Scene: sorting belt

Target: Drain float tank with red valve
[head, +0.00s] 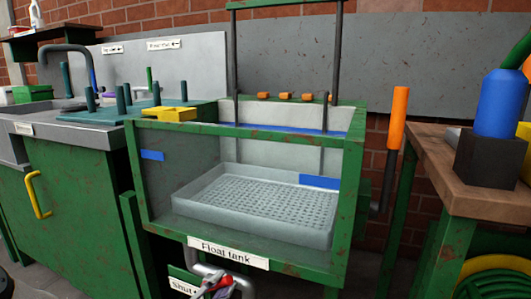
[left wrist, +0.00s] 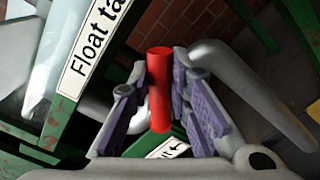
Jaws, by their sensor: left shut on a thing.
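The float tank (head: 150,190) is a green-framed, clear-fronted box labelled "Float tank". A grey perforated tray (head: 190,207) sits inside it, with blue marks on the tank's walls. A grey drain pipe (head: 240,283) comes out under the label. My left gripper (head: 222,285) is at the bottom of the head view, below the label. In the left wrist view the red valve handle (left wrist: 159,90) stands between the purple-padded fingers of my left gripper (left wrist: 166,105), which is shut on it. The valve's body is mostly hidden. My right gripper is not in view.
A green cabinet with a grey sink counter (head: 90,136) stands at the left. A wooden bench (head: 455,165) with a blue bottle (head: 500,103) is at the right. An orange-handled lever (head: 398,117) rises between tank and bench. A "Shut" label (head: 184,287) hangs below the tank.

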